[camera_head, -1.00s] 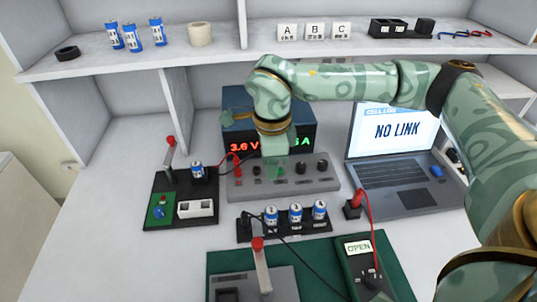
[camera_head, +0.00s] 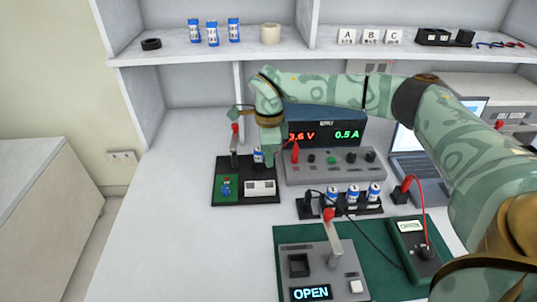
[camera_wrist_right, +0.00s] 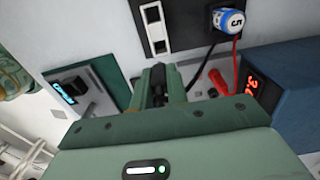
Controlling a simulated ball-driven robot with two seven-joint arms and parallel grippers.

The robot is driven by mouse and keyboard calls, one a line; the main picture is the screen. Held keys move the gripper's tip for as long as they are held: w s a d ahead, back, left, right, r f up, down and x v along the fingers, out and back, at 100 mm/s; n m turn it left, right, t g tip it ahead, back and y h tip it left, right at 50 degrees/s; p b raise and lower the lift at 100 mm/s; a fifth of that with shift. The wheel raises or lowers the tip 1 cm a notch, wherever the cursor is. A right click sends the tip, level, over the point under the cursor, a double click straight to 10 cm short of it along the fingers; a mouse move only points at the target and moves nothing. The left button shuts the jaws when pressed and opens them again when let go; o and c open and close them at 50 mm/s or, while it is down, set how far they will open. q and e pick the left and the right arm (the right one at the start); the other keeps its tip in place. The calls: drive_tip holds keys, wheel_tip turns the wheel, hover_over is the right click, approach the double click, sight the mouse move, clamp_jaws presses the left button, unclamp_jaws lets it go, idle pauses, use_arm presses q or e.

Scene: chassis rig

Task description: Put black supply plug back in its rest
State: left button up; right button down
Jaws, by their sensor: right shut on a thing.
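My right gripper (camera_head: 268,158) points down at the left end of the supply's grey front panel (camera_head: 330,167), beside the small black cell board (camera_head: 232,192). In the wrist view its jaws (camera_wrist_right: 158,86) are shut on a dark piece, which looks like the black supply plug (camera_wrist_right: 158,90). A thin black lead (camera_wrist_right: 202,66) runs near the jaws. The plug is hidden behind the gripper in the head view, and I cannot make out its rest. The red plug (camera_head: 295,152) stands in the panel; it also shows in the wrist view (camera_wrist_right: 217,83). My left gripper is not in view.
A blue-and-white cell (camera_head: 258,154) stands on the cell board close to my gripper. A red-topped lever (camera_head: 235,140) rises there. Several cells (camera_head: 353,194) stand in a black rack in front. The meter (camera_head: 410,245) lies front right. The table's left is clear.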

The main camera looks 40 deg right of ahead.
drive_tip(key=shift+r+p, duration=0.15)
drive_tip(key=shift+p, duration=0.35)
wheel_tip(320, 180, down, 4)
drive_tip(key=shift+f+b, duration=0.15)
drive_tip(key=shift+b, duration=0.6)
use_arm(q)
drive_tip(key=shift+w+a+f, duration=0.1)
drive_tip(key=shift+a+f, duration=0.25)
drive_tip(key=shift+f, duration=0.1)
use_arm(e)
drive_tip(key=shift+f, duration=0.95)
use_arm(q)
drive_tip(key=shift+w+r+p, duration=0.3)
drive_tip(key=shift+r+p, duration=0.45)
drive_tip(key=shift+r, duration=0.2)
use_arm(e)
drive_tip(key=shift+r, duration=0.1)
use_arm(q)
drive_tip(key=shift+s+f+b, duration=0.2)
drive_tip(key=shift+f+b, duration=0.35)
drive_tip(key=shift+b, duration=0.05)
use_arm(e)
drive_tip(key=shift+f, duration=1.75)
drive_tip(key=c, duration=1.3)
unclamp_jaws()
